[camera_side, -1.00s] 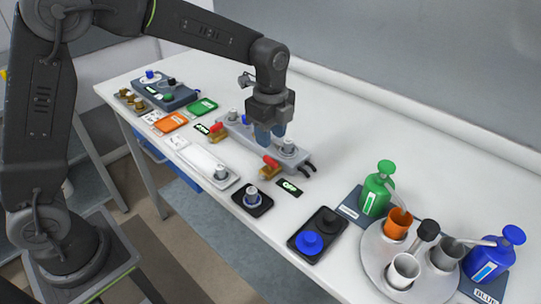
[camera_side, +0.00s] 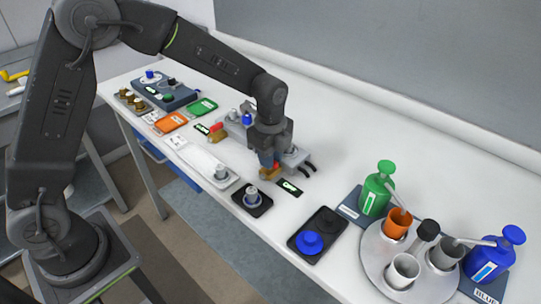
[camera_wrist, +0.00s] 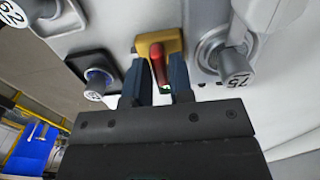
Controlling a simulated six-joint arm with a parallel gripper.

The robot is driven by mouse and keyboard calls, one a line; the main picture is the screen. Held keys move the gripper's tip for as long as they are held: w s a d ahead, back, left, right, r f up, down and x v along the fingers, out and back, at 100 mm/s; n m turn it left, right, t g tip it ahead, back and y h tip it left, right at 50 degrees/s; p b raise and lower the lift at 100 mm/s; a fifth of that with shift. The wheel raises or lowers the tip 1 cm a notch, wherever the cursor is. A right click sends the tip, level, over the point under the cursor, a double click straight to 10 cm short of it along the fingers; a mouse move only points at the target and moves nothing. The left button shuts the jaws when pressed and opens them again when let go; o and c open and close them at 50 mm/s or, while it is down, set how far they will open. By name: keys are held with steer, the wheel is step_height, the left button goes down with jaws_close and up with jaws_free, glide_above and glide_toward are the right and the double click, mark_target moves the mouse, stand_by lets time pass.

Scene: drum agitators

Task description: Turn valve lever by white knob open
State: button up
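A brass valve with a red lever (camera_wrist: 158,62) shows in the wrist view, between my gripper's two blue fingers. My gripper (camera_wrist: 159,80) is open, with a finger on each side of the lever and a gap visible between them. In the side view my gripper (camera_side: 268,160) is low over this brass valve (camera_side: 269,173), hiding most of its lever. A grey-white knob marked 75 (camera_wrist: 236,66) stands right of the valve in the wrist view. A second brass valve with a red lever (camera_side: 217,128) stands farther left in the side view.
A blue knob (camera_side: 247,118) stands on the grey unit behind my gripper. A black base with a grey knob (camera_side: 252,191) and a black tray with a blue knob (camera_side: 309,243) are in front. A round tray with cups (camera_side: 377,278) is at right.

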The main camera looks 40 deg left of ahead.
jaws_close()
steer(key=shift+n, duration=0.3)
steer(key=n, duration=0.3)
steer(key=shift+n, duration=0.4)
steer(key=n, duration=0.3)
steer(key=shift+n, duration=0.3)
steer(key=n, duration=0.5)
steer(key=shift+n, duration=2.5)
steer(key=shift+r, duration=0.1)
steer(key=shift+o, duration=1.9)
jaws_free()
